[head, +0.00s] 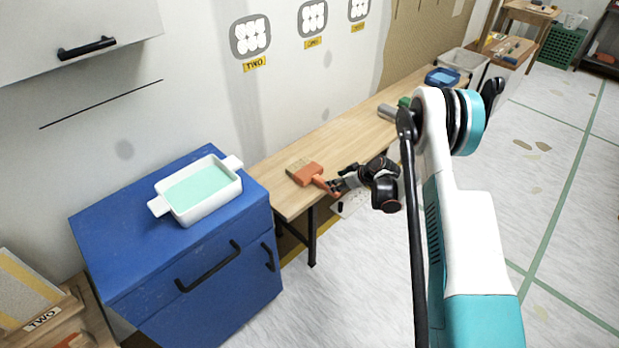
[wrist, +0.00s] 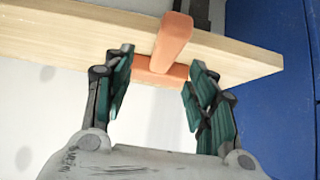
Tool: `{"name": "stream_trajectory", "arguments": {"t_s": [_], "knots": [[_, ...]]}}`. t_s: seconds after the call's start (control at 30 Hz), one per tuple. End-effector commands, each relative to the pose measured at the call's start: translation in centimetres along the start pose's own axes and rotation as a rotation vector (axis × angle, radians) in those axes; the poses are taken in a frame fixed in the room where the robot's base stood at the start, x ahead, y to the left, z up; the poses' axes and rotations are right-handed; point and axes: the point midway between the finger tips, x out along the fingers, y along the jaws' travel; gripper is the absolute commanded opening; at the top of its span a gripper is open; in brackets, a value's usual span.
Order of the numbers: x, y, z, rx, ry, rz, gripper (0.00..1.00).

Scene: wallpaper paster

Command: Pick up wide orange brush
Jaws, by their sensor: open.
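The wide orange brush (head: 309,174) lies near the left end of the wooden bench, bristles toward the wall. Its handle points toward the front edge, at my gripper (head: 336,188). In the wrist view the orange brush (wrist: 172,42) shows at the bench edge, partly in line with the gap between the fingers. My gripper (wrist: 160,88) is open, with one finger on each side of that gap. I cannot tell whether a finger touches the brush.
A blue cabinet (head: 215,265) with a white tray (head: 208,216) of pale green liquid stands left of the bench (head: 335,140). Gray and green items (head: 388,111) and a blue container (head: 442,77) are farther along the bench. The floor at right is open.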

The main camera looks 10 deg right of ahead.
Motion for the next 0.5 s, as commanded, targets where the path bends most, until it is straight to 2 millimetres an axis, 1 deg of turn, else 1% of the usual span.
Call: {"name": "stream_trajectory", "arguments": {"t_s": [0.03,0.27,0.37,0.5], "knots": [[0.6,0.0,0.1,0.0,0.0,0.0,0.52],[1.6,-0.1,0.1,0.0,0.0,0.001,0.52],[2.8,-0.4,0.2,-0.002,0.0,0.001,0.52],[5.0,-0.8,0.3,-0.001,0.0,0.0,0.52]]}}
